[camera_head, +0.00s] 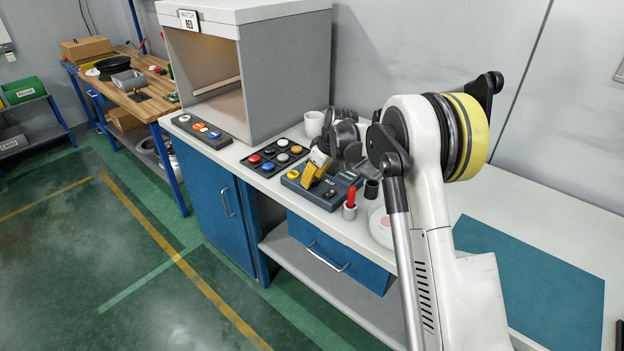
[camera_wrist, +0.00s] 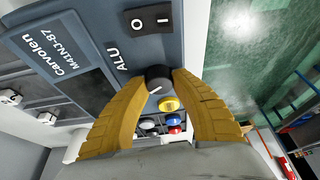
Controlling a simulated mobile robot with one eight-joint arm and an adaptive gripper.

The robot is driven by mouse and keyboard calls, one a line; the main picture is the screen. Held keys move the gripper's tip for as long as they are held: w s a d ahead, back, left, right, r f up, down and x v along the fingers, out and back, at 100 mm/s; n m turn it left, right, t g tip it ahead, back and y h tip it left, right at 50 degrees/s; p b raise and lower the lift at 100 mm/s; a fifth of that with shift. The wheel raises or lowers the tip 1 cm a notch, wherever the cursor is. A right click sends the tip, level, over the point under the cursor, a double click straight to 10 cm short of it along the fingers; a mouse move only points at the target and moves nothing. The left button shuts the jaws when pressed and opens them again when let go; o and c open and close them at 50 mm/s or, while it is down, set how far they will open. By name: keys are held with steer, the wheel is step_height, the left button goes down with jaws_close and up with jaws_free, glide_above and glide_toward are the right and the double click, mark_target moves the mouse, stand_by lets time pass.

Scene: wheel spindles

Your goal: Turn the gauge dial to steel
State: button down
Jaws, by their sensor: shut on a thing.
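The gauge (camera_head: 322,196) is a dark blue-grey box on the white bench. No steel mark can be read. The fingers may hide part of the markings around the dial.
A tray of coloured caps (camera_head: 268,166) lies left of the gauge. A button panel (camera_head: 203,133) is by the grey booth (camera_head: 285,75). A red-handled tool in a holder (camera_head: 350,211) and a white mug (camera_head: 313,124) are close by. A teal mat (camera_head: 530,275) lies right.

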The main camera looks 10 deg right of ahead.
steer(key=c, duration=1)
jaws_free()
steer(key=v, duration=1.2)
steer(key=shift+a, duration=0.1)
